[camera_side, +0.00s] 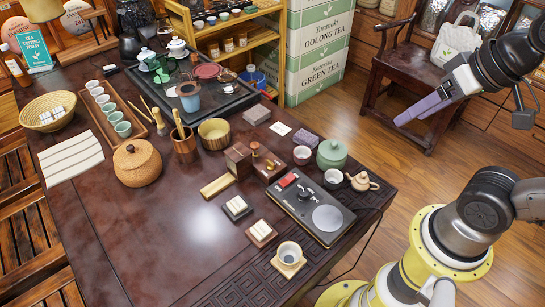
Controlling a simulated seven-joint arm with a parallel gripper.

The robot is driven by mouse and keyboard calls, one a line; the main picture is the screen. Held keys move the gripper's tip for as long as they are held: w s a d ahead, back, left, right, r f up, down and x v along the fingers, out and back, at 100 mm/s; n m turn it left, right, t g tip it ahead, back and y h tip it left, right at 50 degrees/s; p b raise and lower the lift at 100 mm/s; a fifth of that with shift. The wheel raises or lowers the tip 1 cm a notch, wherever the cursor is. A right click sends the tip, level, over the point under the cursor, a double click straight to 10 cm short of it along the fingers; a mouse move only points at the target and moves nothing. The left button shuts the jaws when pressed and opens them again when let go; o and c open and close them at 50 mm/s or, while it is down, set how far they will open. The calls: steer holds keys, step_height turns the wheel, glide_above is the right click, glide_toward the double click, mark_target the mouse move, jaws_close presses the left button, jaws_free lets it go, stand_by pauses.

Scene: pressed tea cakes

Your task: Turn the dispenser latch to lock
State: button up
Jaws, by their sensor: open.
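My gripper (410,119) is at the upper right, with two purple fingers that are apart and empty. It hangs beyond the table's right edge, over the floor and in front of the wooden chair, far from the things on the table. A small dark wooden box (238,160) stands mid-table, beside a wooden base with small knobs (269,166); this may be the dispenser. A black flat unit (310,207) with a red piece (288,180), a dark knob and a grey disc lies to its right. I cannot tell which part is the latch or how it is turned.
A green lidded jar (331,153), a small clay teapot (361,181) and cups stand close behind the black unit. A cup on a coaster (289,257) and small blocks on trays lie in front. The table's (130,235) front left is clear.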

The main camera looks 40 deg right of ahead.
steer(key=w+a+r+m+g+y, duration=0.1)
steer(key=w+a+r+m+y, duration=0.2)
steer(key=w+m, duration=0.45)
steer(key=m+g, duration=0.3)
steer(key=m, duration=0.4)
glide_above(271, 164)
steer(key=s+d, duration=0.1)
steer(key=d, duration=0.5)
step_height(271, 164, down, 9)
steer(key=a+f, duration=0.1)
steer(key=f, duration=0.6)
steer(key=w+a+f+g, duration=0.1)
steer(key=a+f, duration=0.1)
steer(key=f, duration=0.5)
steer(key=a+f+g+y, duration=0.1)
steer(key=f, duration=0.6)
steer(key=shift+w+a+f+m, duration=0.25)
steer(key=shift+w+a, duration=0.05)
steer(key=shift+a, duration=0.05)
steer(key=shift+c, duration=0.3)
jaws_close()
